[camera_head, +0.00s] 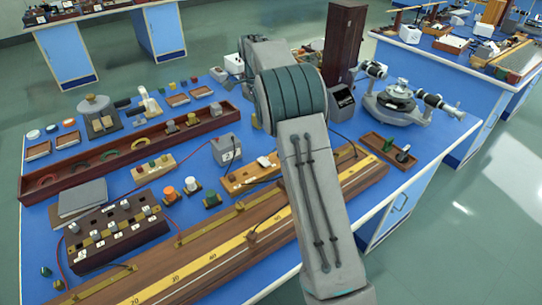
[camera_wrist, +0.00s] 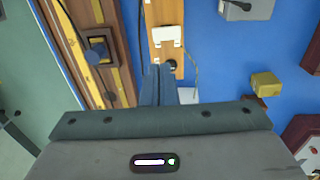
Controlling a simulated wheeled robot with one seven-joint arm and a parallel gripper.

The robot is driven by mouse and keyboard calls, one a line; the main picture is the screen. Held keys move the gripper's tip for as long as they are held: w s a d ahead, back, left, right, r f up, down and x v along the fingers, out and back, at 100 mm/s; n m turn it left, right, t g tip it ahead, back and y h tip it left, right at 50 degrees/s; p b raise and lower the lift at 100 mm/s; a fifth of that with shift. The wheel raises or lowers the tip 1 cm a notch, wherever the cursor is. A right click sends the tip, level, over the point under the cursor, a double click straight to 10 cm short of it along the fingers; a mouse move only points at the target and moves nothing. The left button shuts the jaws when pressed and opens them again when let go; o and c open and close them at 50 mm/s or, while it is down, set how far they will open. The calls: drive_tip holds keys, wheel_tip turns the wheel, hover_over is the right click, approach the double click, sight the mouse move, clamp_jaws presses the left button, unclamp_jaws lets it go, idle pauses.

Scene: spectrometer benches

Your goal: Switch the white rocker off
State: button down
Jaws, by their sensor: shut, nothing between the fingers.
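The white rocker (camera_wrist: 167,35) sits on a narrow light-wood base (camera_wrist: 165,10) in the wrist view. In the head view, the white rocker (camera_head: 264,161) shows on the wooden base (camera_head: 238,183), just left of my arm. My gripper (camera_wrist: 157,72) is shut and empty, its blue-grey fingertips just below the rocker in the wrist picture and over the base's near end. Contact with the base cannot be told. A small black knob (camera_wrist: 171,66) is beside the fingertips. In the head view my arm hides the gripper. The rocker's tilt is too small to read.
A long wooden rail with a yellow scale (camera_head: 222,262) runs along the bench front. A grey meter box (camera_head: 226,149) stands left of the base. A yellow block (camera_wrist: 265,84) shows at right in the wrist view. A dark cabinet (camera_head: 343,42) and a spectrometer (camera_head: 398,97) stand behind.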

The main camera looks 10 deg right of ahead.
sight(266, 163)
drive_tip(key=shift+s+a, duration=0.1)
drive_tip(key=shift+a, duration=0.05)
drive_tip(key=f, duration=0.4)
drive_tip(key=s+f, duration=0.1)
drive_tip(key=f, duration=0.4)
drive_tip(key=d+f+p, duration=0.1)
drive_tip(key=f, duration=0.3)
drive_tip(key=shift+s+f, duration=0.35)
drive_tip(key=shift+f, duration=0.05)
drive_tip(key=shift+a, duration=0.1)
